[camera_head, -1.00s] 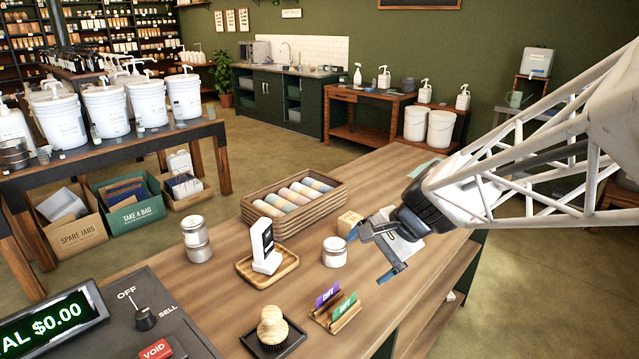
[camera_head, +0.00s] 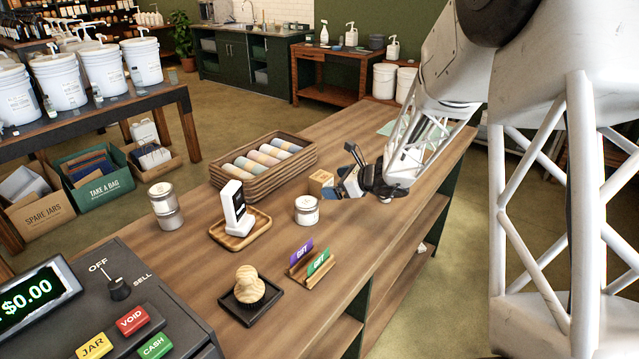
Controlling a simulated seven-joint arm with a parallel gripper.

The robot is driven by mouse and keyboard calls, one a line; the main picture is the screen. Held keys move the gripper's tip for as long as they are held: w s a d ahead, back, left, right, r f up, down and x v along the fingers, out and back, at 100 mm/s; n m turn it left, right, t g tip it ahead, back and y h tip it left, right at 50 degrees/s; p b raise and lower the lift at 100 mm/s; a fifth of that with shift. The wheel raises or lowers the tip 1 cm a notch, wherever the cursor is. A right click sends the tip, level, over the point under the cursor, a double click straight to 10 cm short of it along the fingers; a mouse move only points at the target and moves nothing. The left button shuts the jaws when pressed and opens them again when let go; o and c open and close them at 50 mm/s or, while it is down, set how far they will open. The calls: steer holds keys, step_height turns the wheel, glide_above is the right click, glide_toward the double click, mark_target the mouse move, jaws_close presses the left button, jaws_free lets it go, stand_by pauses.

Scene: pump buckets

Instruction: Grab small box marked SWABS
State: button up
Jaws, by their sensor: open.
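A small tan cardboard box (camera_head: 320,183) stands on the wooden counter, behind the white-lidded jar and beside the crate's front right corner. Its marking is too small to read. My gripper (camera_head: 345,172) is just to the right of the box, low over the counter, with its blue-tipped fingers apart and nothing seen between them. The fingers point left toward the box. I cannot tell whether a finger touches it.
The jar (camera_head: 307,210) stands just in front of the box. A wooden crate of rolls (camera_head: 262,180) lies to its left. The counter's right side is mostly clear.

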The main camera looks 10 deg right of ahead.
mark_target(328, 184)
steer(key=w+d+f+m, duration=0.1)
steer(key=w+d+f+m+t, duration=0.1)
steer(key=w+f, duration=0.1)
steer(key=shift+w+m, duration=0.2)
steer(key=shift+m, duration=0.1)
steer(key=shift+x, duration=1.3)
steer(key=shift+a, duration=0.1)
steer(key=shift+x, duration=2.55)
steer(key=shift+w+r, duration=0.1)
steer(key=shift+r, duration=0.05)
steer(key=c, duration=1)
